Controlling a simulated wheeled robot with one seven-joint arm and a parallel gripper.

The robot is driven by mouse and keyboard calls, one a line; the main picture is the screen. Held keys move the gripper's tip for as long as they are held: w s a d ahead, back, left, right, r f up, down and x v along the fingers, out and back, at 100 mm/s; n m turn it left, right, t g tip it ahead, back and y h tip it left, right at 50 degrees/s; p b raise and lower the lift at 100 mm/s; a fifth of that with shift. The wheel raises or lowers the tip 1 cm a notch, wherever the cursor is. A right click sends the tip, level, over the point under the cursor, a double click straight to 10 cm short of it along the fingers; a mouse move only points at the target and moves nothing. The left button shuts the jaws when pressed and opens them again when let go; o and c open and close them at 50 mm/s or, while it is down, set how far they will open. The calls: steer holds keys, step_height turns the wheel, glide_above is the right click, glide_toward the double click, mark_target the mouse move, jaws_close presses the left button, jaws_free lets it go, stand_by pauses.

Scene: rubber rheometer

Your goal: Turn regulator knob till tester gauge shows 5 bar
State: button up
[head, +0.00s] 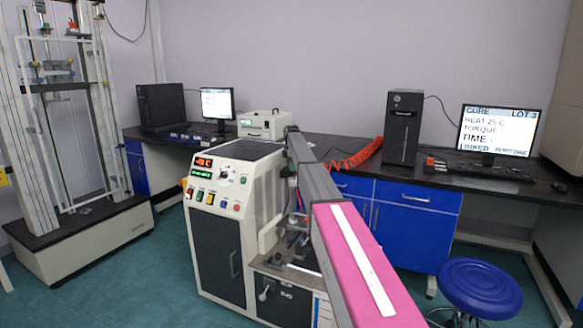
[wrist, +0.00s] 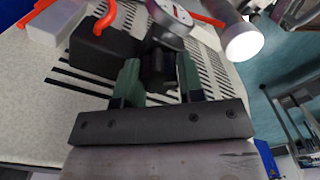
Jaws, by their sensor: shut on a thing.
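In the wrist view my gripper (wrist: 158,66) has its two green fingers on either side of a black regulator knob (wrist: 158,74) and is shut on it. The knob joins a dark regulator body (wrist: 105,50) to its left. A round gauge (wrist: 172,12) with a pale face and a red mark sits just beyond the knob, cut by the top edge. Its reading cannot be made out. In the head view the tester (head: 222,225) stands at the centre. My arm reaches over its right side, and the gripper, knob and gauge are hidden there.
A red hose (wrist: 106,18) runs up from the regulator over a slotted pale panel (wrist: 65,80). A pale cylinder (wrist: 238,36) stands out to the right of the gauge. In the head view a red coiled hose (head: 355,158) lies on the bench, and a blue stool (head: 480,287) stands at right.

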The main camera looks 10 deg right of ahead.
steer(key=m, duration=0.7)
steer(key=shift+m, duration=0.4)
steer(key=m, duration=0.6)
steer(key=shift+m, duration=0.4)
steer(key=o, duration=0.9)
step_height(320, 180, up, 11)
steer(key=shift+f, duration=0.1)
